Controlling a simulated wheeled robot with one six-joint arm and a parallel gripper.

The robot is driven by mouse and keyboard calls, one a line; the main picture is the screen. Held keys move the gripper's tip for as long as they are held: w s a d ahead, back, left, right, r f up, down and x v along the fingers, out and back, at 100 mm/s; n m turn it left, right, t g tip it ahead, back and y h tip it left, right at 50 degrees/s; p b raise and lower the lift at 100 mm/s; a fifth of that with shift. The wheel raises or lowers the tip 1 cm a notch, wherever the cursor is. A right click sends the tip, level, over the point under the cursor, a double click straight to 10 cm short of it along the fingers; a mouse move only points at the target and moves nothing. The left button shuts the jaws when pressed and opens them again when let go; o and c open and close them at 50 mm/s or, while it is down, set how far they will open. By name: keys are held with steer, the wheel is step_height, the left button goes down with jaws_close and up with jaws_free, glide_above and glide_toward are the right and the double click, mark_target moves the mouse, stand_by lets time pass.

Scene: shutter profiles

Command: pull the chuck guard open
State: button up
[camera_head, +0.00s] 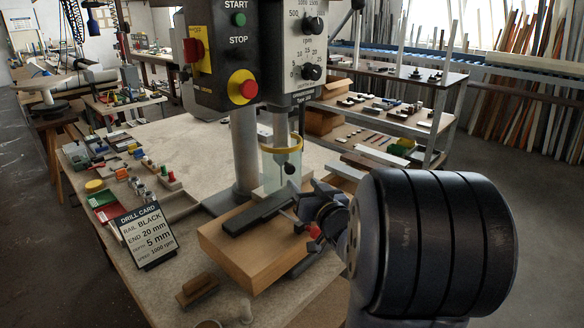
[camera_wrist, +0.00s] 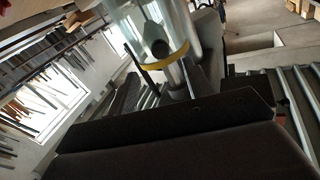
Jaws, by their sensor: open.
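The chuck guard (camera_head: 268,172) is a clear cylinder with a yellow ring, hanging under the drill head at the column. A dark round knob (camera_head: 289,168) sits on its near side. In the wrist view the guard (camera_wrist: 178,22) fills the upper middle, and its knob (camera_wrist: 159,48) shows just above the yellow band. My gripper (camera_head: 296,197) is open, just below and near the knob in the head view. In the wrist view the knob appears between the finger tips of my gripper (camera_wrist: 160,62). I cannot tell whether they reach around it. No contact is visible.
A black rail (camera_head: 258,212) lies on a wooden block (camera_head: 240,250) below the guard, close under my gripper. The control box (camera_head: 222,60) hangs above. A drill card (camera_head: 146,235) and small parts stand on the left of the bench (camera_head: 170,150).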

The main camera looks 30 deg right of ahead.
mark_target(291, 171)
steer(key=w, duration=0.3)
steer(key=w+p, duration=0.1)
steer(key=w, duration=0.5)
steer(key=shift+w+d, duration=0.1)
steer(key=shift+d, duration=0.15)
steer(key=shift+c, duration=0.6)
jaws_close()
